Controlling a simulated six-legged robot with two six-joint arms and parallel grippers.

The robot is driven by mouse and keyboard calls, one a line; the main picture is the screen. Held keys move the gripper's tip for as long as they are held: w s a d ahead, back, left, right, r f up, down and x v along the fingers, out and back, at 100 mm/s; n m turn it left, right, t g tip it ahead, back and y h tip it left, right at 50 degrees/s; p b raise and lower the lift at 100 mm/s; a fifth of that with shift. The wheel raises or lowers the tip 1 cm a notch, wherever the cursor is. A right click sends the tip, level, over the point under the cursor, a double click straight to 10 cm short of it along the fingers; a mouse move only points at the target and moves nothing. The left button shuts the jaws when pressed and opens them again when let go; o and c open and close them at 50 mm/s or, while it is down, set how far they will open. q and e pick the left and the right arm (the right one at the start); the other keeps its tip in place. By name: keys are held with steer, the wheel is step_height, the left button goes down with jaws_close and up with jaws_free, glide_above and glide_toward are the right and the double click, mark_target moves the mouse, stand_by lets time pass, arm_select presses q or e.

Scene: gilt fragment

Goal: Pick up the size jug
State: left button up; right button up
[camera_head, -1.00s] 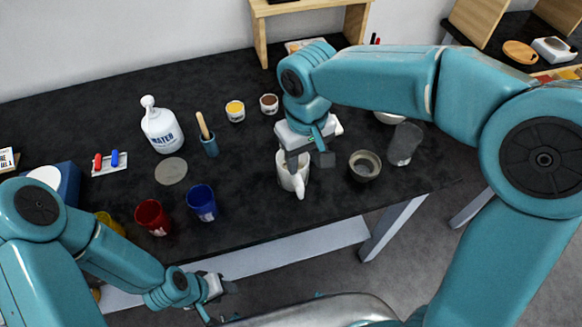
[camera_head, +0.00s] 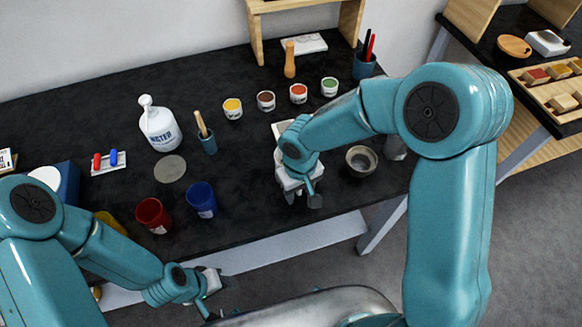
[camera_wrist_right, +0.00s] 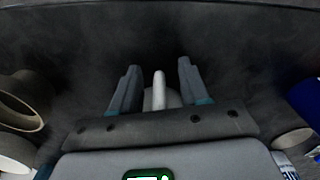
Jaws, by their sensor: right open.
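The size jug (camera_wrist_right: 159,92) shows in the right wrist view as a pale upright handle with a bit of grey-white body behind it. My right gripper (camera_wrist_right: 158,76) is open, with one finger on each side of the handle and visible gaps between. In the head view my right gripper (camera_head: 303,198) is low over the front part of the dark table, and my arm and hand hide most or all of the jug. My left gripper (camera_head: 220,287) is in front of the table edge, away from the jug; its jaws are too small to read.
A grey bowl (camera_head: 361,161) stands just right of my right gripper, with a partly hidden grey vessel (camera_head: 395,149) beyond. A blue cup (camera_head: 201,199) and red cup (camera_head: 152,215) stand left. Several paint pots (camera_head: 265,100) and a white water bottle (camera_head: 159,125) are farther back.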

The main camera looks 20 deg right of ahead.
steer(key=shift+s+d, duration=0.1)
steer(key=shift+s, duration=0.05)
steer(key=shift+r, duration=0.1)
steer(key=c, duration=0.4)
jaws_close()
steer(key=shift+r, duration=0.1)
